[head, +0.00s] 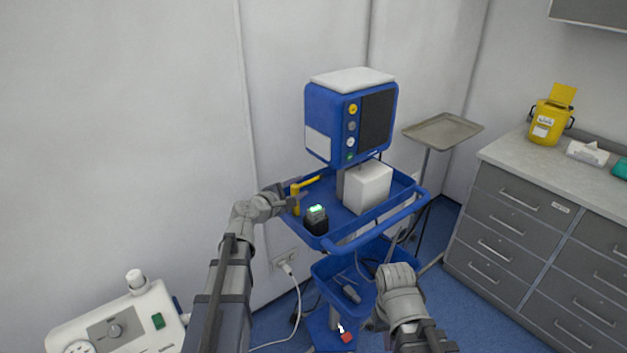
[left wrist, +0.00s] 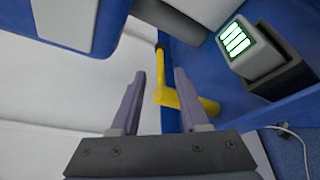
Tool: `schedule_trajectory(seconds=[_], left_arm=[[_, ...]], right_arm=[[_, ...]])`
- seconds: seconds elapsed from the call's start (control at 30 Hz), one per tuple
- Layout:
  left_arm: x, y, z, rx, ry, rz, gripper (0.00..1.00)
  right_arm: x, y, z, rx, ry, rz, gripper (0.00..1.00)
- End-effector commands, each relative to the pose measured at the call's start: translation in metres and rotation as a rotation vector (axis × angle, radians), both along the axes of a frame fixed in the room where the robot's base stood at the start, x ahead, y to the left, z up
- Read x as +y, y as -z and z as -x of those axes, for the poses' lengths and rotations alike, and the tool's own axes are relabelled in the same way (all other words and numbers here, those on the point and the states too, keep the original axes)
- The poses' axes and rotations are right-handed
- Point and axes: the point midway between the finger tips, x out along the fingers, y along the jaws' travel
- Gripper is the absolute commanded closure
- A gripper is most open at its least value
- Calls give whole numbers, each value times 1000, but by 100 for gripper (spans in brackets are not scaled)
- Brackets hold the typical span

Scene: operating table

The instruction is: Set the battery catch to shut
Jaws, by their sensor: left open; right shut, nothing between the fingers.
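A yellow L-shaped lever (head: 308,182), which looks like the battery catch, is at the left side of the blue cart's upper tray (head: 343,215). A dark battery block (head: 316,221) with a lit green display stands in the tray near it. My left gripper (head: 285,194) is open at the lever. In the left wrist view, the open left gripper (left wrist: 159,76) has the yellow lever (left wrist: 165,96) in the gap ahead of its fingers; I cannot tell whether they touch. The battery block (left wrist: 262,62) is at upper right. My right gripper (head: 393,273) is shut and empty, in front of the lower basket.
A blue monitor (head: 318,105) stands above the tray, and a white box (head: 367,187) sits in it. A blue handle rail (head: 375,229) runs along the front. A metal tray stand (head: 442,131) and grey drawers (head: 545,240) are at right.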

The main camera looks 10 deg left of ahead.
Motion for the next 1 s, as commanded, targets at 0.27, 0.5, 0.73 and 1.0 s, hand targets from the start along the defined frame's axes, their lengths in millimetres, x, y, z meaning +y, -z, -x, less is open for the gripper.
schedule_trajectory(seconds=[0.27, 0.5, 0.73, 1.0], left_arm=[[-10, 9, -33, 1, 2, -1, 55], [-21, 16, -65, 0, 1, 0, 55], [-24, 16, -69, 0, 0, 0, 55], [-24, 16, -68, 0, 0, 0, 74]], right_arm=[[0, 9, 0, 0, 0, 0, 100], [0, 16, 0, 0, 0, 0, 100], [0, 16, 0, 0, 0, 0, 100], [0, 16, 0, 0, 0, 0, 100]])
